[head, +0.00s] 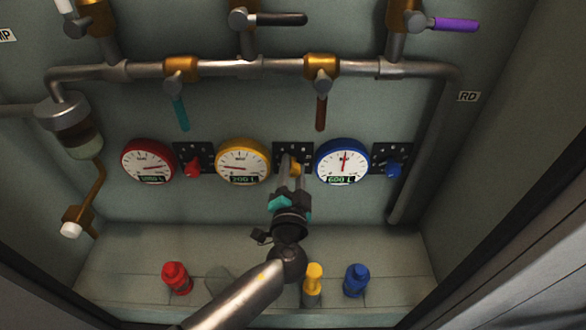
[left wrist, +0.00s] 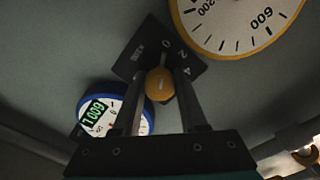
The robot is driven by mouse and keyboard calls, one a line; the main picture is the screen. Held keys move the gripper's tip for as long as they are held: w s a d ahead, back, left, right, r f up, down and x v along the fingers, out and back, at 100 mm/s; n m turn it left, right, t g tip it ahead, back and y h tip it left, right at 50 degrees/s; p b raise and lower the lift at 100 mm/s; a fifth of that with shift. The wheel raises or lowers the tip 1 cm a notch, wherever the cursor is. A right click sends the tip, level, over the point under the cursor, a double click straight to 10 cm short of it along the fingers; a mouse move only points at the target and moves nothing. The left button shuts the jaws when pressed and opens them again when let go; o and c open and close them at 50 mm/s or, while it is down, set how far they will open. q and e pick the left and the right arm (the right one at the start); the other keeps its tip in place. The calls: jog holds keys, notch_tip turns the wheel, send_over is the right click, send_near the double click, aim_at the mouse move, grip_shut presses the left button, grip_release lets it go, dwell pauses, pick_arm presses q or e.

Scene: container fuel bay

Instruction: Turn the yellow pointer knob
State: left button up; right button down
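The yellow pointer knob (head: 295,168) sits on a black plate (head: 281,149) between the yellow gauge and the blue gauge. My left gripper (head: 294,163) reaches up to it from below, with one finger on each side. In the left wrist view the knob (left wrist: 160,85) fills the space between my fingertips, and the fingers appear closed on its sides. The black plate (left wrist: 132,63) is tilted there, with a 0, 2 and 4 scale partly visible. The fingers hide parts of the plate and the knob's sides. My right gripper is not in view.
The yellow gauge (head: 243,161) and blue gauge (head: 343,161) flank the plate closely. A red knob (head: 193,168) and a blue knob (head: 393,170) sit on neighbouring plates. A brown valve handle (head: 321,113) hangs above. Red, yellow (head: 314,287) and blue fittings stand on the ledge below.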

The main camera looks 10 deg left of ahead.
pick_arm(q)
grip_shut()
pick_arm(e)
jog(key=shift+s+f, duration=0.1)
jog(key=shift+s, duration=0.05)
pick_arm(q)
jog(key=shift+m, duration=1.9)
jog(key=m, duration=0.2)
jog(key=shift+m+p, duration=0.4)
jog(key=shift+f+m, duration=0.1)
jog(key=shift+m, duration=0.6)
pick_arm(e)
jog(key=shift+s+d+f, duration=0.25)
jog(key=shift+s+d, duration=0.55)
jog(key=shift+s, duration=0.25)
pick_arm(q)
jog(key=o, duration=0.6)
grip_release()
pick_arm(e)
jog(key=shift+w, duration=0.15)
